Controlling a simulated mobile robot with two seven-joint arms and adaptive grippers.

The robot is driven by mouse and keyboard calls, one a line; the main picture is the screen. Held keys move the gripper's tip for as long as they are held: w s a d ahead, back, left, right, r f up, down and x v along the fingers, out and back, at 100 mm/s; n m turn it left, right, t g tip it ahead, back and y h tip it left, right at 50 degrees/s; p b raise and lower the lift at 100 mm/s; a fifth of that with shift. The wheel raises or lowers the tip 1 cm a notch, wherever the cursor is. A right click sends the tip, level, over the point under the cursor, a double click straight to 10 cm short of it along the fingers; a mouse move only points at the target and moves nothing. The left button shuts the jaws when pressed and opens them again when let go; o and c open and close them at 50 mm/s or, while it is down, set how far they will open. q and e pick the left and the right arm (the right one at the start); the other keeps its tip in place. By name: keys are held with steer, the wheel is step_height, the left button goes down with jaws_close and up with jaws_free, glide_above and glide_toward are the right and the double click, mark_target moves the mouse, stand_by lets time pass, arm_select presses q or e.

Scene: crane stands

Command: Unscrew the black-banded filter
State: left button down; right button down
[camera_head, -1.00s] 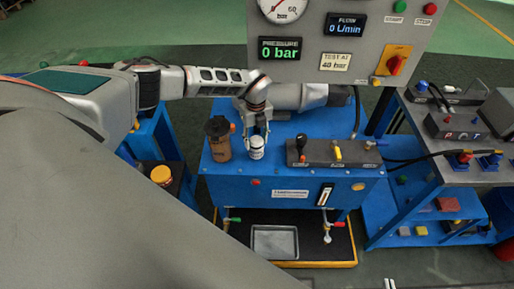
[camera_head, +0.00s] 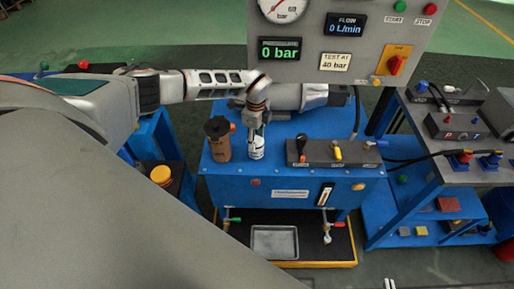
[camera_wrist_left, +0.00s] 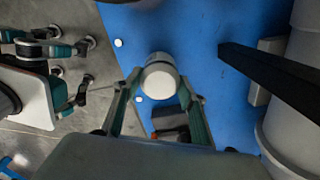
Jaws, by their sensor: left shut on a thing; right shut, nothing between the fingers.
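A white filter canister (camera_head: 257,153) with a dark marking stands upright on the blue bench's top, just right of a brown filter (camera_head: 218,139) with a black cap. My left gripper (camera_head: 256,136) points down over the white canister and is shut on its upper part. In the left wrist view the canister's pale round top (camera_wrist_left: 160,79) sits between the two fingers. My right gripper is not in view.
A grey valve block (camera_head: 334,153) with levers stands right of the canister on the blue bench (camera_head: 230,187). A gauge panel (camera_head: 340,40) rises behind. A metal tray (camera_head: 274,242) lies below the front. A second blue bench (camera_head: 407,175) is at the right.

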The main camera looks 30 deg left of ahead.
arm_select(q)
steer(key=shift+n, duration=0.5)
steer(key=n, duration=0.5)
steer(key=c, duration=1.2)
jaws_free()
steer(key=shift+o, duration=0.2)
steer(key=shift+c, duration=0.8)
